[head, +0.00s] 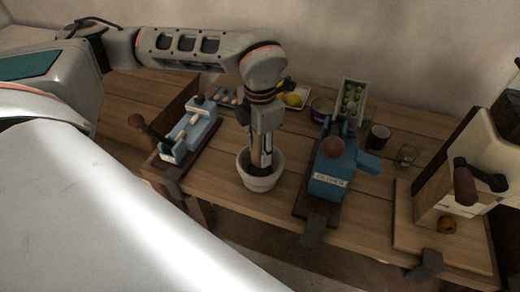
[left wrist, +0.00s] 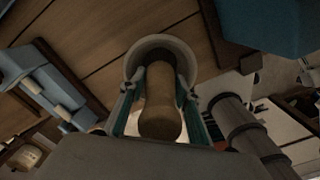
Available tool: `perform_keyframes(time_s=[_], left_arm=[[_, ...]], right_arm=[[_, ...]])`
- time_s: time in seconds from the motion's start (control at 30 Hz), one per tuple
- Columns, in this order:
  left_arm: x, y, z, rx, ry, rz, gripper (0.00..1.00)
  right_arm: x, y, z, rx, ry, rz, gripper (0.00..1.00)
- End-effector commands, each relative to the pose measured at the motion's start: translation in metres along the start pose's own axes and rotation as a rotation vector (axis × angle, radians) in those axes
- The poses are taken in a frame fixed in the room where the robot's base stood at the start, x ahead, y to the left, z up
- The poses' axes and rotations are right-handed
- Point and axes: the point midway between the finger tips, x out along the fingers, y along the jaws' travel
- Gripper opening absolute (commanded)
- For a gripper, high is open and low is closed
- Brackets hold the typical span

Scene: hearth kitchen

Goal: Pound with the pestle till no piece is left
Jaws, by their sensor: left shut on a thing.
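The white mortar (head: 261,176) stands on the wooden table near its front edge, and its rim shows in the left wrist view (left wrist: 162,42). My left gripper (head: 262,150) points down over the mortar. It is shut on the wooden pestle (left wrist: 160,100), whose lower end is inside the mortar. In the head view the pestle (head: 266,158) is mostly hidden by the fingers. The inside of the mortar is dark, and I cannot tell what lies in it. My right gripper is not in view.
A blue device (head: 335,168) on a dark board stands right of the mortar. A blue-and-white device (head: 190,136) stands left. Behind are a tray of green items (head: 352,97), yellow fruit (head: 293,99) and a dark cup (head: 379,136). A cream machine (head: 470,165) stands far right.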

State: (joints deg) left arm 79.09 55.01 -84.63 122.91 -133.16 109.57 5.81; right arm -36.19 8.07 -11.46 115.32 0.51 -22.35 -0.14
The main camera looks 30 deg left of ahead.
Motion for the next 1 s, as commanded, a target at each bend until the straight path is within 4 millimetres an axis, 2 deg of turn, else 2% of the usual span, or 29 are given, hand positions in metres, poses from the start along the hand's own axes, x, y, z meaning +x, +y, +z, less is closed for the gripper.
perform_keyframes(time_s=[0.03, 0.2, 0.63, 1.0], left_arm=[[-0.008, 0.0, 0.001, 0.0, -0.003, 0.001, 0.0], [-0.024, 0.0, 0.001, 0.0, -0.003, 0.001, 0.0], [-0.061, 0.0, 0.001, 0.0, -0.002, 0.0, 0.0], [-0.064, 0.0, 0.0, 0.0, -0.001, 0.0, 0.0]], right_arm=[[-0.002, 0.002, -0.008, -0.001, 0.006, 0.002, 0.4], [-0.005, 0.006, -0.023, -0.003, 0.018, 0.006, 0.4], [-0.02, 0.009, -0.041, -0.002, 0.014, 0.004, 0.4], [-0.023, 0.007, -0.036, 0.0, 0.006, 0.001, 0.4]])
